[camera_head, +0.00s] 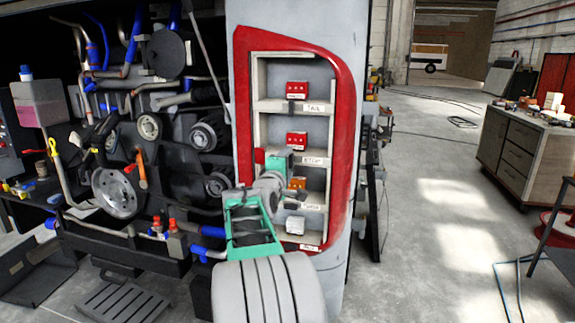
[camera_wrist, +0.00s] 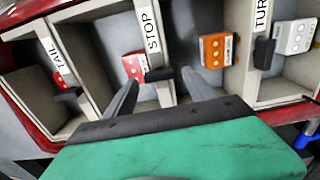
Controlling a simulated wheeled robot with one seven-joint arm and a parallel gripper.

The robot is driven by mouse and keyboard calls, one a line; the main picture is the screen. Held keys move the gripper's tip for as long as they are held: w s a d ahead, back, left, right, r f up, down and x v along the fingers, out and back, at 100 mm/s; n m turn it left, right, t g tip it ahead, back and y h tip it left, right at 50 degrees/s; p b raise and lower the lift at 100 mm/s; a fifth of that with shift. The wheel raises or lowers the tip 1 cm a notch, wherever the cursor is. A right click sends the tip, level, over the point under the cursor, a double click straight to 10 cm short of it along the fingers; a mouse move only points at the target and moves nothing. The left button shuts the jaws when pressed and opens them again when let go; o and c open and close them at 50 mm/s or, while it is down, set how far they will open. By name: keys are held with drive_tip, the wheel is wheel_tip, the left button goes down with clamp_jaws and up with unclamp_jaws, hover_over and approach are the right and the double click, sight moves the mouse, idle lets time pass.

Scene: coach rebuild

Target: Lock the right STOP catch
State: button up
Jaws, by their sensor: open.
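The STOP label (camera_wrist: 151,38) marks a divider in the lamp cabinet; it also shows in the head view (camera_head: 314,161). A dark STOP catch (camera_wrist: 160,75) sits at the end of this label in the wrist view. My gripper (camera_wrist: 160,80) is open, with one dark finger on each side of the catch. Its fingers look empty; I cannot tell whether they touch the catch. The red lamp block (camera_wrist: 133,66) lies left of the label in the wrist view. In the head view my gripper (camera_head: 284,160) hides the STOP catch.
The dark TAIL catch (camera_wrist: 68,94) and TURN catch (camera_wrist: 263,52) flank it. An orange lamp (camera_wrist: 215,50) and a white lamp (camera_wrist: 297,37) sit in compartments to the right. A red frame (camera_head: 343,130) surrounds the cabinet.

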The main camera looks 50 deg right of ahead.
drive_tip(key=b+v, duration=0.1)
drive_tip(key=v, duration=0.6)
drive_tip(key=shift+a, duration=0.25)
drive_tip(key=shift+s, duration=0.1)
